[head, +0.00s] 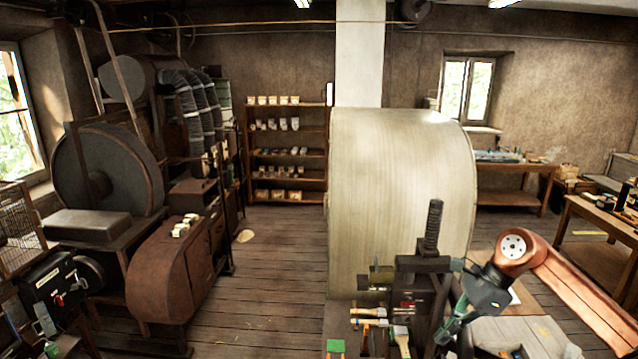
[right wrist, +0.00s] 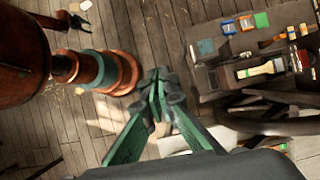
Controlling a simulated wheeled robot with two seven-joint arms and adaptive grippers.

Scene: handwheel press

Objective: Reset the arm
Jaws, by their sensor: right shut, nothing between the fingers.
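The dark press (head: 422,264) with its upright threaded screw stands at the lower middle right of the head view. My right gripper (head: 443,335) is just to the right of the press, pointing down and left, with its green fingers shut and empty. In the right wrist view the fingertips (right wrist: 160,76) are together, with floor behind them. A dark curved bar (right wrist: 275,126) crosses the right side of that view, apart from the fingertips; I cannot tell whether it is the handwheel.
A large pale drum (head: 398,190) stands behind the press. Open plank floor (head: 262,285) lies to the left.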

